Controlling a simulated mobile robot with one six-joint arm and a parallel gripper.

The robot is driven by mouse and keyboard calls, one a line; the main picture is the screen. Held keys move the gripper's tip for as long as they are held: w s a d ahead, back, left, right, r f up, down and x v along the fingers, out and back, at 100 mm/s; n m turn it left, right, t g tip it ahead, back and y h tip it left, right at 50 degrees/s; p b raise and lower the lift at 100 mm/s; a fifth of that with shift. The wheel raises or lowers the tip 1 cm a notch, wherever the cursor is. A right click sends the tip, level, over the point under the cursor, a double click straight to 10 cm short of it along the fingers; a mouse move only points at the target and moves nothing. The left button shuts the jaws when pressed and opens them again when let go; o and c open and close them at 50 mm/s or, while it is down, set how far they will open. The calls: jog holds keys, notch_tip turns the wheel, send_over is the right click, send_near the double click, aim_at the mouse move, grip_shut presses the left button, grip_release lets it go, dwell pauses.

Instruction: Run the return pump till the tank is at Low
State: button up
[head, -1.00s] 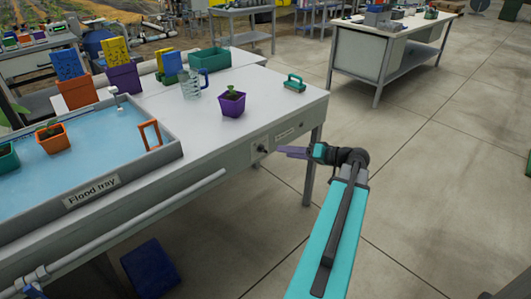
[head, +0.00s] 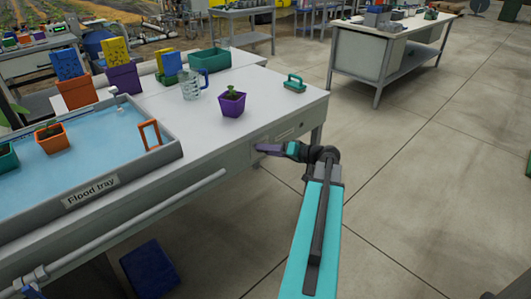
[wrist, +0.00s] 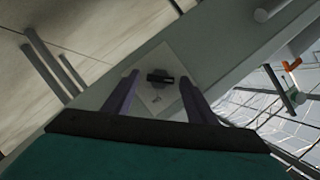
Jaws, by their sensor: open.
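A dark switch knob (wrist: 160,78) sits on a pale plate (wrist: 150,98) on the bench's front edge, seen in the wrist view. My gripper (wrist: 158,80) is open, with one purple finger on each side of the knob; whether they touch it I cannot tell. In the head view my gripper (head: 258,148) is at the front edge of the bench and hides the knob. The flood tray (head: 165,157) holds pale blue water on the left of the bench. The tank and its level mark are not identifiable.
A purple pot (head: 232,103) with a plant, a measuring jug (head: 190,88) and a green-handled tool (head: 294,84) stand on the bench top. An orange handle (head: 150,134) is at the tray's right end.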

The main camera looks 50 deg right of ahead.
jog(key=c, duration=1.1)
jog(key=shift+o, duration=0.2)
jog(key=shift+s+a+f, duration=0.1)
jog(key=shift+a, duration=0.3)
jog(key=shift+d, duration=0.4)
